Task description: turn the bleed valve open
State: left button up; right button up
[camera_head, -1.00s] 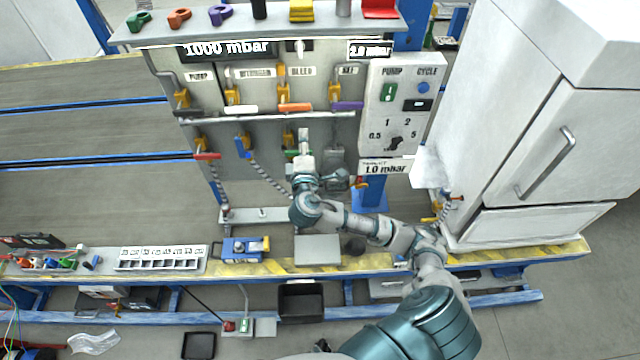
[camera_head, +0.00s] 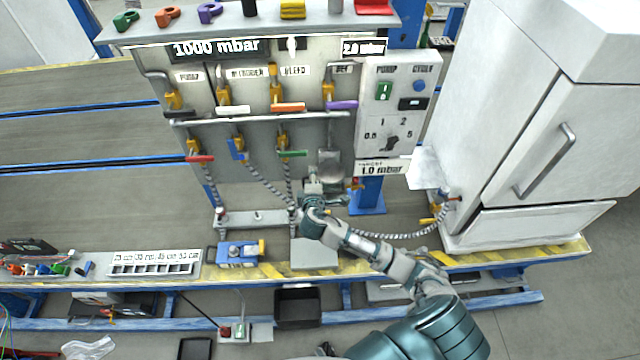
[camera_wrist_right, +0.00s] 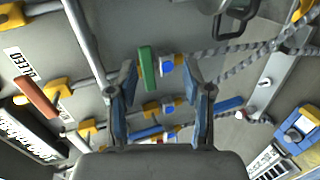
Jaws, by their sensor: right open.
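The bleed valve has an orange lever (camera_head: 288,107) lying crosswise under the BLEED label (camera_head: 295,71) on the grey panel, below its yellow body. In the right wrist view the orange lever (camera_wrist_right: 37,95) is at the left, well outside the jaws. My right gripper (camera_wrist_right: 160,82) is open and empty, its two dark fingers apart. A green lever (camera_wrist_right: 147,68) appears between the fingertips, apparently beyond them. In the head view my right gripper (camera_head: 313,184) is below the green lever (camera_head: 291,154) and well below the bleed lever. My left gripper is not in view.
White (camera_head: 233,110) and purple (camera_head: 342,104) levers flank the bleed lever. A horizontal pipe (camera_head: 260,119) runs between it and the lower valves. Striped hoses (camera_head: 262,178) hang below. A switch box (camera_head: 398,105) and white cabinet (camera_head: 530,140) stand to the right.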

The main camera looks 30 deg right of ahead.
jog(key=shift+s+a+f, duration=0.1)
jog(key=shift+f, duration=1.2)
jog(key=shift+d+f, duration=0.1)
jog(key=shift+d, duration=0.3)
